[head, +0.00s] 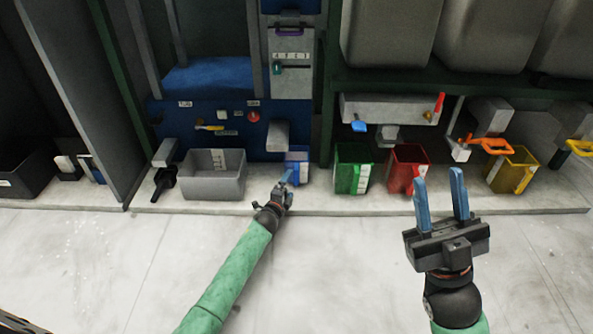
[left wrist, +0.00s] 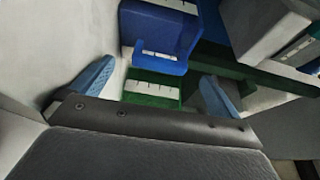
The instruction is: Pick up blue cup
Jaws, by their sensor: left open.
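The blue cup (head: 301,168) stands on the light ledge below the blue machine, left of a green cup. My left gripper (head: 286,178) is at the front of the blue cup and partly covers it. In the left wrist view the blue cup (left wrist: 165,66) shows beyond the open, empty fingers of my left gripper (left wrist: 153,88), and it is not between the fingertips. Its white scale strip is visible. My right gripper (head: 439,183) is open and empty, in front of the ledge at the right.
The green cup (head: 343,168), a red cup (head: 402,167) and a yellow cup (head: 507,171) stand in a row to the right. A grey bin (head: 213,181) stands to the left. A grey spout (head: 278,134) hangs just above and left of the blue cup. The floor in front is clear.

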